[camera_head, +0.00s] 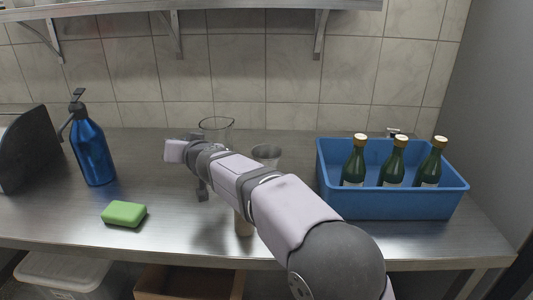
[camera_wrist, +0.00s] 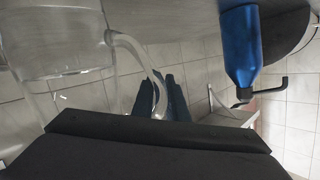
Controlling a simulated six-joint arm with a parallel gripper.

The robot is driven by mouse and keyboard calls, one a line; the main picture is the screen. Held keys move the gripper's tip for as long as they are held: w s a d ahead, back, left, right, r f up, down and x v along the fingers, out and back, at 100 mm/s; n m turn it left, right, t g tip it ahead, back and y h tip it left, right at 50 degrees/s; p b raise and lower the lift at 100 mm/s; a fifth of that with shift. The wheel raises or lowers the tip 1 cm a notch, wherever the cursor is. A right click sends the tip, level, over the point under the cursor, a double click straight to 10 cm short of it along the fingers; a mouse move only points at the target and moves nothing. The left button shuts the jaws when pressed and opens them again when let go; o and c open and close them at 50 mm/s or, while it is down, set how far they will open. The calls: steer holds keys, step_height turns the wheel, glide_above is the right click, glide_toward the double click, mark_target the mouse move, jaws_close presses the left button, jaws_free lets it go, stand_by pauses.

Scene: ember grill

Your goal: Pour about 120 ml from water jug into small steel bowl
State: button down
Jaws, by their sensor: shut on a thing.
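The clear glass water jug (camera_head: 217,126) shows behind my forearm in the head view, its lower part hidden. In the wrist view the jug (camera_wrist: 55,60) fills the upper left, with its curved handle (camera_wrist: 140,50) reaching toward the fingers. My gripper (camera_wrist: 160,95) is shut on the jug at its handle; the exact contact is partly hidden. I cannot tell the water level or whether the jug touches the counter. The small steel bowl (camera_head: 266,153) is just right of the jug in the head view, its lower part covered by my arm.
A blue pump bottle (camera_head: 92,150) and green sponge (camera_head: 124,213) are on the left of the steel counter (camera_head: 60,215). A blue crate (camera_head: 390,207) with green bottles stands on the right. A shelf (camera_head: 200,7) hangs above. A light-brown object (camera_head: 243,226) is mostly hidden under my arm.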

steer(key=shift+r, duration=0.4)
steer(key=w+d+r+m+y+p, duration=0.1)
steer(key=d+r+m+p, duration=0.1)
steer(key=p, duration=0.4)
steer(key=w+d+r+m+y+p, duration=0.1)
steer(key=d+r+m+p, duration=0.1)
steer(key=p, duration=0.5)
steer(key=w+d+r+m+y+p, duration=0.1)
steer(key=w+d+r+m+p, duration=0.1)
steer(key=p, duration=0.4)
steer(key=shift+d+r+m+p, duration=0.15)
steer(key=shift+r+m+p, duration=0.15)
steer(key=shift+m, duration=0.5)
steer(key=p, duration=0.2)
steer(key=m+p, duration=0.1)
steer(key=p, duration=0.1)
steer(key=shift+w+d+f+y, duration=0.1)
steer(key=shift+w+d+y, duration=0.1)
steer(key=shift+d+y, duration=0.2)
steer(key=shift+d+f+m+b, duration=0.1)
steer(key=shift+f+m+b, duration=0.25)
steer(key=shift+b, duration=0.2)
steer(key=shift+w+d+b, duration=0.15)
steer(key=shift+b, duration=0.4)
steer(key=shift+w+d+f+m+b, duration=0.15)
steer(key=shift+d+m+b, duration=0.2)
steer(key=shift+m+b, duration=0.35)
